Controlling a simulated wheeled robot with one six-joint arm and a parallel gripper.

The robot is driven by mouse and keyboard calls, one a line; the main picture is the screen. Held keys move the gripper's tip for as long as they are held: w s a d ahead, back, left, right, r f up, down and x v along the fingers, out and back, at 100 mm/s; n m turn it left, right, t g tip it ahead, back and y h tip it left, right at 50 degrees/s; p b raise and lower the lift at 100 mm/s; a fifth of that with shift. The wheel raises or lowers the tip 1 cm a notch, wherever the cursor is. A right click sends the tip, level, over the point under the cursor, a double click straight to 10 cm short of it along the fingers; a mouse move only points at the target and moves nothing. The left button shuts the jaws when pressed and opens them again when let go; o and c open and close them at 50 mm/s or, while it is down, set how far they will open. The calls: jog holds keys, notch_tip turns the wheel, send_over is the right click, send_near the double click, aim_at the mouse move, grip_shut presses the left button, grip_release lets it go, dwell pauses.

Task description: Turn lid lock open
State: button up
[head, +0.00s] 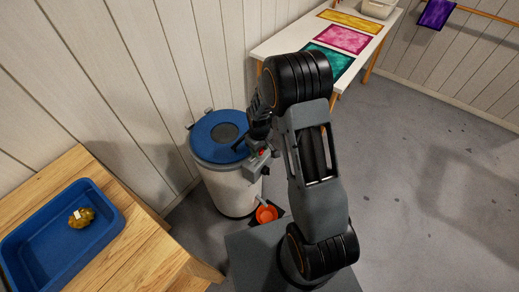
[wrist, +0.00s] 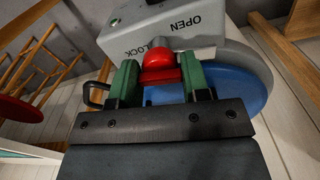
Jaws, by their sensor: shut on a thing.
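A pale, drum-shaped vessel (head: 232,190) stands on the floor with a blue lid (head: 211,149) on top. A grey lock box (head: 257,164) sits at its near right side. In the wrist view the lock box (wrist: 185,30) bears the words OPEN and LOCK. A red lock knob (wrist: 159,62) sticks out of it near the word LOCK. My gripper (wrist: 163,82) has its green fingers on either side of the red part and is shut on it. In the head view my wrist (head: 262,120) hides most of the gripper. The blue lid (wrist: 232,85) also shows behind the fingers.
A wooden table (head: 150,262) with a blue tray (head: 28,229) stands at left; a yellowish lump (head: 82,219) lies in the tray. An orange cup (head: 266,213) is at the vessel's foot. A white table (head: 385,36) with coloured cloths stands behind. Floor at right is clear.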

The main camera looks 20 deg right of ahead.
jog(key=shift+w+n, duration=0.1)
jog(key=shift+n, duration=0.6)
jog(key=shift+r, duration=0.1)
jog(key=o, duration=0.9)
notch_tip(320, 180, up, 14)
jog(key=shift+f, duration=0.15)
dwell(0.6)
